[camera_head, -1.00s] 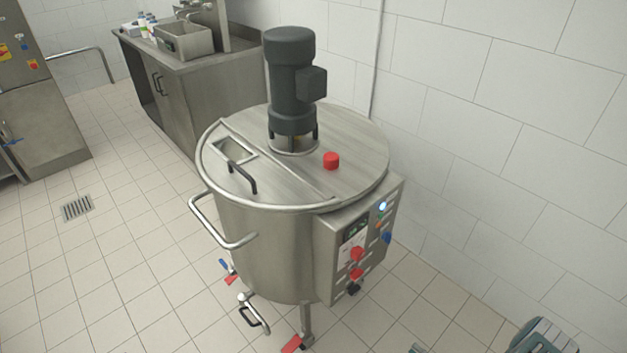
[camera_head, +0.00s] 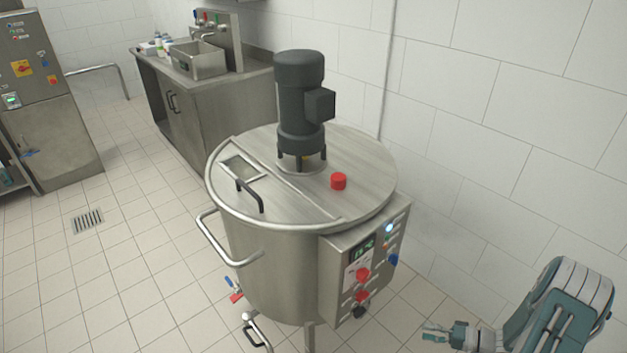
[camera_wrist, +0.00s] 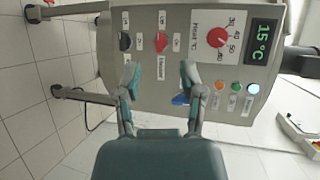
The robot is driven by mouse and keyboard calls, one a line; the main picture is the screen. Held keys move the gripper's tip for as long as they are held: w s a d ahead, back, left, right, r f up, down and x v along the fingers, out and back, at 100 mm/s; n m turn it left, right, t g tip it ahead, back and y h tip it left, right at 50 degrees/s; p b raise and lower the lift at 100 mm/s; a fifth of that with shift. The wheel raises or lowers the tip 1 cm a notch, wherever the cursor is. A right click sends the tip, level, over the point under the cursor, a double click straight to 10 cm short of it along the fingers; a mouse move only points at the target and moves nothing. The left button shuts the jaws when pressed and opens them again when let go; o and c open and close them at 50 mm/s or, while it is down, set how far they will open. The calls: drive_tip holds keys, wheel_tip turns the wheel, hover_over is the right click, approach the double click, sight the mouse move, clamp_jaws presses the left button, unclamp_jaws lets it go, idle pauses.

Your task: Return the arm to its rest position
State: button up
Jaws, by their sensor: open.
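My gripper (camera_wrist: 160,80) is open and empty in the wrist view, its two fingers spread in front of the vat's control panel (camera_wrist: 190,45). No contact with the panel can be made out. In the head view my gripper (camera_head: 436,333) is small at the bottom right, to the right of the steel vat (camera_head: 270,270) and apart from it. My folded arm (camera_head: 555,305) shows in the bottom right corner. The panel, sideways in the wrist view, carries a red dial (camera_wrist: 217,37), a display reading 15 °C (camera_wrist: 262,42), red and black switches and small lights.
The vat has a dark motor (camera_head: 300,95), a red knob (camera_head: 338,181) and a lid handle (camera_head: 250,196) on top. A steel sink counter (camera_head: 205,100) stands behind it and a cabinet (camera_head: 50,110) at the left. Tiled wall is at the right.

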drive_tip(key=a+r+n+g+h, duration=0.25)
drive_tip(key=a+r+g, duration=0.2)
drive_tip(key=r, duration=0.75)
drive_tip(key=a+r+n+g+h, duration=0.2)
drive_tip(key=a+r+g+h, duration=0.3)
drive_tip(key=r, duration=0.8)
drive_tip(key=s+a+r+t+h, duration=0.3)
drive_tip(key=s+a+r+t, duration=0.1)
drive_tip(key=s+r, duration=0.3)
drive_tip(key=s+a+r+t+h, duration=0.3)
drive_tip(key=s+a+r+t, duration=0.1)
drive_tip(key=s+r, duration=0.4)
drive_tip(key=shift+s+a+r+n, duration=0.2)
drive_tip(key=shift+a+r+n, duration=0.15)
drive_tip(key=shift+n, duration=0.1)
drive_tip(key=shift+t+h, duration=0.25)
